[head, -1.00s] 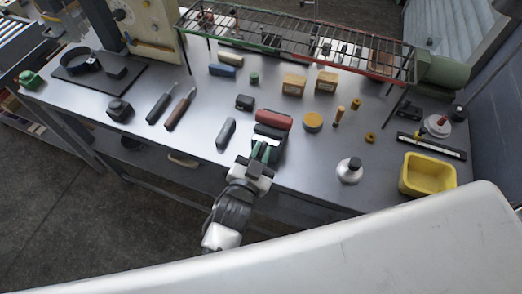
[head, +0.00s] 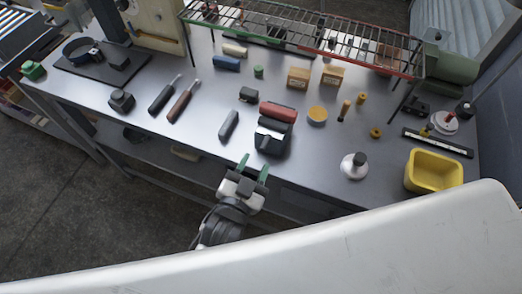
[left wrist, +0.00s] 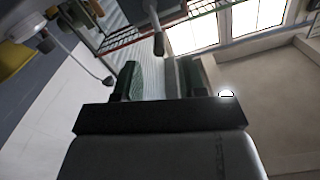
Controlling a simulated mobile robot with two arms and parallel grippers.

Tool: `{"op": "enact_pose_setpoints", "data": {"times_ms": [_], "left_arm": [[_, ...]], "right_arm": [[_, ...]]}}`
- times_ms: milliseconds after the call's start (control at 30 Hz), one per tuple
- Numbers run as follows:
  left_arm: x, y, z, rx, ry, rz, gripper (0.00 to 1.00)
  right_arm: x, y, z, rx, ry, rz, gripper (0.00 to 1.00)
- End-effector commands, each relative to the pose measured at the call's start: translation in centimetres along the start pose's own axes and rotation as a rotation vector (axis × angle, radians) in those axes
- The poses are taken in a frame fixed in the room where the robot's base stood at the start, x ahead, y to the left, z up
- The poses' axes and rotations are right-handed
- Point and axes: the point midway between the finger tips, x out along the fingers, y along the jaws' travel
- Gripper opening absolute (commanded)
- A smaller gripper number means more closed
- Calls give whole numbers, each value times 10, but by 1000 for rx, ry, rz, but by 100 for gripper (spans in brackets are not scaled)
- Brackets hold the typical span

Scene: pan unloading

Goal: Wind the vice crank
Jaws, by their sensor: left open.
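A dark block-like device (head: 271,139), which looks like the vice, stands near the table's front edge with a red roll-shaped piece (head: 278,111) against its back. Its crank cannot be clearly made out in the head view. My left gripper (head: 254,167) is open and empty, with green fingertips pointing at the device from just in front of the table edge, apart from it. My right gripper is not in view.
A grey-handled tool (head: 229,125) lies left of the device. A wire rack (head: 300,38) spans the back. Steel table (head: 200,150) is bare around the front edge.

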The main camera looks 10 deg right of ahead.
Motion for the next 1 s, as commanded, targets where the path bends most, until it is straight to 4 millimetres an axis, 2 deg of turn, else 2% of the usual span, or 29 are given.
{"op": "enact_pose_setpoints", "data": {"times_ms": [100,300,900,1000], "left_arm": [[-24,1,3,0,-2,1,41],[-45,0,1,0,0,0,41],[-47,0,0,0,1,0,41],[-47,1,7,-1,-14,3,41]], "right_arm": [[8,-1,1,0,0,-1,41],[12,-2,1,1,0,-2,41],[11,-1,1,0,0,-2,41],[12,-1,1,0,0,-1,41]]}}
